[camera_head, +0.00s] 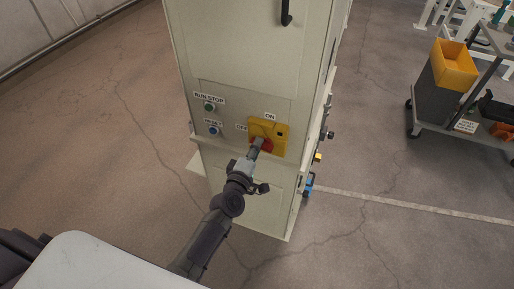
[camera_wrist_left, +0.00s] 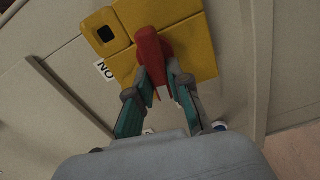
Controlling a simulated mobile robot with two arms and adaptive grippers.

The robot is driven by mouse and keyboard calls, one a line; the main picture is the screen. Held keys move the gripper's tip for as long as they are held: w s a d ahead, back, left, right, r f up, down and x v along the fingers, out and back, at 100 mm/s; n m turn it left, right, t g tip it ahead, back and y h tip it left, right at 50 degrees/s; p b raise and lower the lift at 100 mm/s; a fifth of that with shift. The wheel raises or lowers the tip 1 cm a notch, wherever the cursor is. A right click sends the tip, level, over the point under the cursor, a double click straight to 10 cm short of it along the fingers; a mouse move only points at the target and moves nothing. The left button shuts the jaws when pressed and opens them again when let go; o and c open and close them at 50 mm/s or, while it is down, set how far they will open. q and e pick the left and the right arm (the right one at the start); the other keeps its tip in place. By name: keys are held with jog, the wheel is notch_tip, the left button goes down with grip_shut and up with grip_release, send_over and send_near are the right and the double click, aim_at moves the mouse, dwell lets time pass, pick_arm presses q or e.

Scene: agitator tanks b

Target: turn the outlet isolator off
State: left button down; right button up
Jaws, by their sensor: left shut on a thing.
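The outlet isolator is a yellow plate (camera_head: 281,131) with a red handle (camera_head: 267,146) on the front of a pale cabinet. An ON label (camera_head: 270,117) sits above it and an OFF label (camera_head: 241,127) to its left. My left gripper (camera_head: 257,147) is at the red handle and hides part of it. In the left wrist view the red handle (camera_wrist_left: 151,52) stands out from the yellow plate (camera_wrist_left: 195,40), with the fingers (camera_wrist_left: 158,88) closed on its near end. The handle's exact angle is hard to tell. My right gripper is not in view.
The cabinet (camera_head: 245,60) carries a green RUN/STOP button (camera_head: 209,106) and a blue RESET button (camera_head: 213,130) left of the isolator. Small fittings (camera_head: 325,134) stick out on its right side. A cart (camera_head: 465,110) with a yellow bin stands at right. Floor between is clear.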

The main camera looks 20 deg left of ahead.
pick_arm(q)
jog(key=shift+f+n, duration=0.15)
jog(key=shift+n, duration=0.65)
jog(key=c, duration=1.1)
grip_release()
jog(key=s, duration=1.2)
jog(key=shift+a, duration=0.25)
